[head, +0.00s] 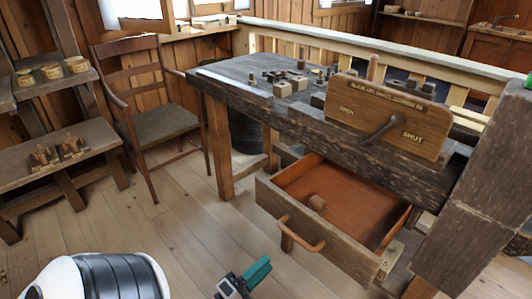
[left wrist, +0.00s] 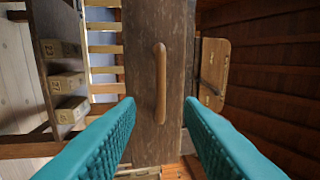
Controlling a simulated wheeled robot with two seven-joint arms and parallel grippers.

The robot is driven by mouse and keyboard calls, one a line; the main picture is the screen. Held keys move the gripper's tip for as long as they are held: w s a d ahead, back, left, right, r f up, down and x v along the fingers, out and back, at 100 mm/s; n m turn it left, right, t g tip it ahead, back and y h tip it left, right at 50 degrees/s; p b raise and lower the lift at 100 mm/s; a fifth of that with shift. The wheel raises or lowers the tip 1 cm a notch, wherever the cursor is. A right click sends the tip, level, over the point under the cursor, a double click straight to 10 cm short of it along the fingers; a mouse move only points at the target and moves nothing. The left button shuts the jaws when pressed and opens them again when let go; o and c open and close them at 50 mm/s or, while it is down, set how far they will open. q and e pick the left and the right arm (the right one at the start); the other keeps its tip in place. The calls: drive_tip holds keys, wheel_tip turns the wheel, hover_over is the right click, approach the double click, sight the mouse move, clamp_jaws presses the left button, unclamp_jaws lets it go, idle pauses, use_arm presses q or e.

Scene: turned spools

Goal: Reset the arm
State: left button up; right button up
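My left gripper (head: 246,277) shows at the bottom of the head view, low in front of the drawer. In the left wrist view its two teal fingers (left wrist: 158,108) are wide apart with nothing between them. The drawer's curved wooden handle (left wrist: 160,83) appears between and beyond the fingertips, apart from them. In the head view the drawer (head: 325,235) is pulled out under the bench and its handle (head: 300,232) is free. My right gripper is not in view.
The workbench (head: 225,88) carries small blocks and a board (head: 388,112) marked OPEN and SHUT with a dark lever (head: 383,130). A chair (head: 160,110) and low bench (head: 60,155) stand left. Floor (head: 175,215) between them and the drawer is clear.

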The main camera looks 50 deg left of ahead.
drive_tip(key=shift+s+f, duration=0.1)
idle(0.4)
